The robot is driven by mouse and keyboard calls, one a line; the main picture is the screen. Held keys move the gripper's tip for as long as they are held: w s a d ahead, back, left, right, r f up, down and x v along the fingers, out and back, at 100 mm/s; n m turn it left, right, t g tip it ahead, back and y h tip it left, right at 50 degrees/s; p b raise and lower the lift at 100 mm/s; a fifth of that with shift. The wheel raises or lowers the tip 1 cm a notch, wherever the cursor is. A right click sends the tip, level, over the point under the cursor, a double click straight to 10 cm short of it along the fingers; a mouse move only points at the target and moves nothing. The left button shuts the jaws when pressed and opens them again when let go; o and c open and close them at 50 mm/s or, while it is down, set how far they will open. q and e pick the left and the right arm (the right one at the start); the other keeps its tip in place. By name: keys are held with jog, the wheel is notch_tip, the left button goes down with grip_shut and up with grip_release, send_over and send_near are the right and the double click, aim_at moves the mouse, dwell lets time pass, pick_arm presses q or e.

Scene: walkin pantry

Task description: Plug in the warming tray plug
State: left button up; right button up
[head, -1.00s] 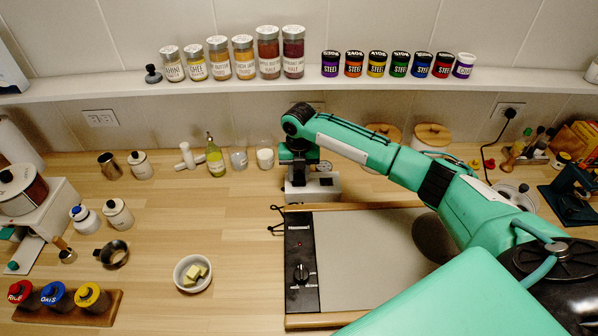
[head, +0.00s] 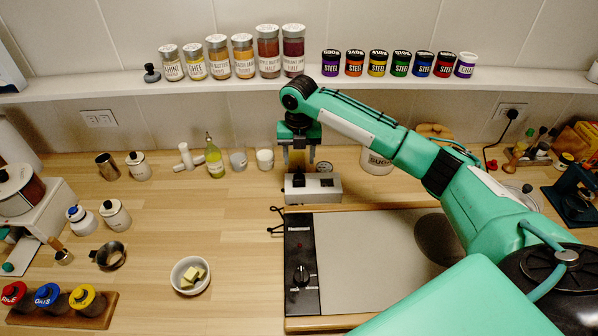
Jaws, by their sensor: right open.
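The warming tray (head: 375,250) lies on the counter, with a black control panel and knob (head: 301,275) along its left side. Its black cord (head: 277,222) leaves the back left corner in loops. A grey socket box (head: 324,189) stands just behind the tray. A black plug (head: 298,182) is upright at the left part of the box; I cannot tell how deeply it sits. My right gripper (head: 298,167) is open and empty, pointing down above and slightly behind the plug, apart from it. My left gripper is not in view.
Glass cups (head: 264,158) and an oil bottle (head: 214,160) stand left of the gripper. A sugar canister (head: 377,162) is behind my right arm. A butter bowl (head: 191,275) sits left of the tray. A shelf (head: 120,92) with jars runs above. The left-middle counter is clear.

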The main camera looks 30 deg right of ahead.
notch_tip(320, 180, up, 5)
jog(key=shift+b, duration=0.4)
jog(key=shift+f, duration=0.1)
